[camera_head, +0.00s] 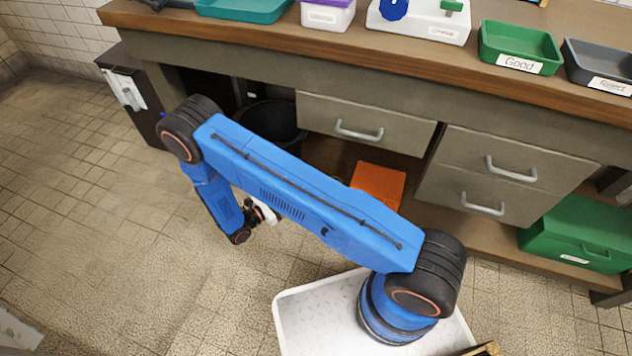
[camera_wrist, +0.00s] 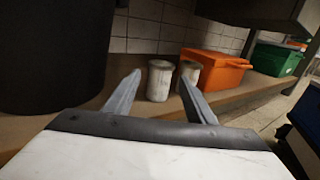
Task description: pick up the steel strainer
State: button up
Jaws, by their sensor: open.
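Two pale, greyish upright cylinders stand on the lower shelf in the wrist view. One cylinder (camera_wrist: 159,82) shows between my fingers, beyond their tips. The other cylinder (camera_wrist: 192,70) stands just right of it, partly hidden behind my right finger. Either may be the steel strainer; I cannot tell which. My gripper (camera_wrist: 160,75) is open with nothing between its fingers. In the head view my gripper (camera_head: 264,212) is small and low in front of the workbench, partly hidden by my arm. The cylinders do not show in the head view.
An orange box (camera_wrist: 215,68) stands right of the cylinders, with a green box (camera_wrist: 275,60) farther right. A large black bin (camera_wrist: 50,50) stands close on the left. The workbench drawers (camera_head: 365,120) overhang the lower shelf. Open tiled floor (camera_head: 90,220) lies to the left.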

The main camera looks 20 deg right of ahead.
jog(key=x, duration=1.4)
jog(key=shift+d, duration=0.35)
jog(key=c, duration=0.9)
jog(key=shift+r, duration=0.1)
